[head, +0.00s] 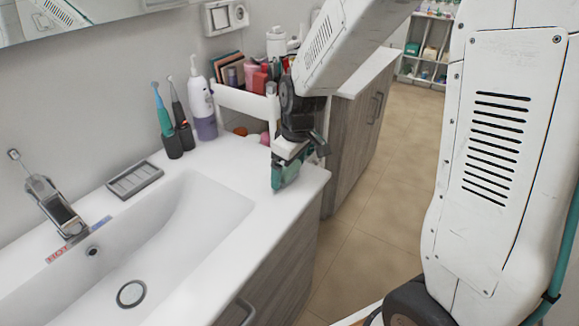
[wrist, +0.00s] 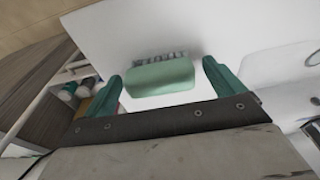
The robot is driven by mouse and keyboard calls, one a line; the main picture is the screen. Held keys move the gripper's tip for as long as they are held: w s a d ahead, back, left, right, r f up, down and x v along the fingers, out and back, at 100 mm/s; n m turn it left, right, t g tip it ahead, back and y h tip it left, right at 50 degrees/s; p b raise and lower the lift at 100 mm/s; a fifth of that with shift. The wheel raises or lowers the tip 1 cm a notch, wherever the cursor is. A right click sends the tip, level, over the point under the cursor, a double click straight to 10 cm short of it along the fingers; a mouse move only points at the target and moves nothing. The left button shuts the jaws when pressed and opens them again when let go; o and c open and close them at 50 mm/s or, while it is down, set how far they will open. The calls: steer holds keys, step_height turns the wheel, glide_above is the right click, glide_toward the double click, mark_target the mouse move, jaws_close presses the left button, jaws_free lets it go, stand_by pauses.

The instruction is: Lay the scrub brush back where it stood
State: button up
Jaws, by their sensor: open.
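The scrub brush (wrist: 160,78) is pale green with a row of grey bristles along its far side. In the wrist view it lies between the two teal fingers of my gripper (wrist: 160,69), with white gaps on both sides. My gripper is open around it, not touching it. In the head view my gripper (head: 286,175) points down at the right end of the white sink counter (head: 235,158). The brush cannot be told apart from the teal fingers there. Whether the brush rests fully on the counter is hard to tell.
The sink basin (head: 150,245) is left of my gripper, with a faucet (head: 58,209) and grey soap dish (head: 135,180). Two electric toothbrushes (head: 172,147) and a white-purple oral irrigator (head: 203,112) stand behind. A white cart (head: 240,103) with cosmetics is close behind my gripper. The counter's right edge is near.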

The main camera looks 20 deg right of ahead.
step_height(320, 180, up, 12)
steer(key=s+d, duration=0.1)
steer(key=s, duration=0.1)
steer(key=s+d+r+m, duration=0.1)
steer(key=s+r+m, duration=0.1)
steer(key=s, duration=1)
steer(key=s+d+r+m+h, duration=0.1)
steer(key=s+m, duration=0.3)
steer(key=s, duration=0.8)
steer(key=shift+r+m, duration=0.4)
steer(key=shift+r, duration=0.05)
steer(key=shift+w, duration=0.15)
steer(key=shift+c, duration=0.3)
